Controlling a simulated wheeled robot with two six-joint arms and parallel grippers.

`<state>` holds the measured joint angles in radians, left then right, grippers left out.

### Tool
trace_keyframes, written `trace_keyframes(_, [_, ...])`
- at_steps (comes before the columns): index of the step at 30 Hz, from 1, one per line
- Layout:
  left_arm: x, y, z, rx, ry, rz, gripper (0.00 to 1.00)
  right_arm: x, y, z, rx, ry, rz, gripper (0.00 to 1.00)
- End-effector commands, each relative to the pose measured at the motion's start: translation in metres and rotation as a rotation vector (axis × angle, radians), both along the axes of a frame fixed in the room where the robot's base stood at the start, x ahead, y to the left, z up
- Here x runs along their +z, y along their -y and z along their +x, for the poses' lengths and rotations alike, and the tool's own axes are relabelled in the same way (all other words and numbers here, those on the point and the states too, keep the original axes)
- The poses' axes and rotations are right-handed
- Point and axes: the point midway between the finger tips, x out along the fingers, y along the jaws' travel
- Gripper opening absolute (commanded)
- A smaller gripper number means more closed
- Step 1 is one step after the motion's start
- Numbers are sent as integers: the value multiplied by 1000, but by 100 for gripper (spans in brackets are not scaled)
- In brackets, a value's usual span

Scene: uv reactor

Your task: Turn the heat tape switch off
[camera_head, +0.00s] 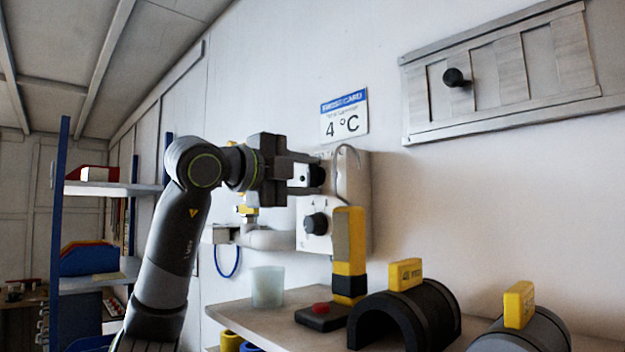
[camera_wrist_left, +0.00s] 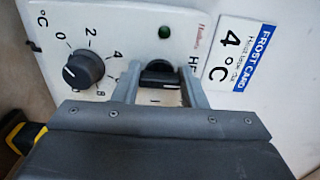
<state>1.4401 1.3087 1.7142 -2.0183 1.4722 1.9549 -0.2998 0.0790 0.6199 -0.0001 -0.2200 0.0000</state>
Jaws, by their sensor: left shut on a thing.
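The white heat tape control box (camera_head: 362,215) is fixed to the wall. Its heat tape switch (camera_head: 317,176) is a small black knob high on the front; it also shows in the left wrist view (camera_wrist_left: 158,80). My left gripper (camera_head: 308,173) reaches it from the left. In the left wrist view the fingers (camera_wrist_left: 160,92) stand on either side of the switch and are shut on it. A dark green lamp (camera_wrist_left: 165,32) is beside the switch. A black dial (camera_wrist_left: 84,70) with °C numbers is below the switch in the head view. My right gripper is out of view.
A frost card (camera_head: 344,115) reading 4 °C is on the wall above the box. Below, a shelf (camera_head: 285,312) holds a translucent cup (camera_head: 267,287), a yellow-and-black device (camera_head: 349,255) and black arched pieces (camera_head: 405,318). A pipe (camera_head: 270,239) runs left of the box.

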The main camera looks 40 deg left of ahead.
Motion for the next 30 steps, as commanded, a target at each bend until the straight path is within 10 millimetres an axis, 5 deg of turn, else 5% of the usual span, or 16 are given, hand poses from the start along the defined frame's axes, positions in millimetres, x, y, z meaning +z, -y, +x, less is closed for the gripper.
trace_keyframes(2, [1, -1, -1, 4, 1, -2, 15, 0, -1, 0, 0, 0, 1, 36])
trace_keyframes(3, [1, -1, -1, 4, 1, -2, 42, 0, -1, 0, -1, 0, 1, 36])
trace_keyframes(7, [0, -1, 0, 3, 0, -1, 59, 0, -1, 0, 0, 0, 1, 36])
trace_keyframes(20, [-1, -2, -11, 3, 3, 2, 60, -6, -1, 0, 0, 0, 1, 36])
trace_keyframes(30, [-2, -10, -87, 6, 6, 0, 60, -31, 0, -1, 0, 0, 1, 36])
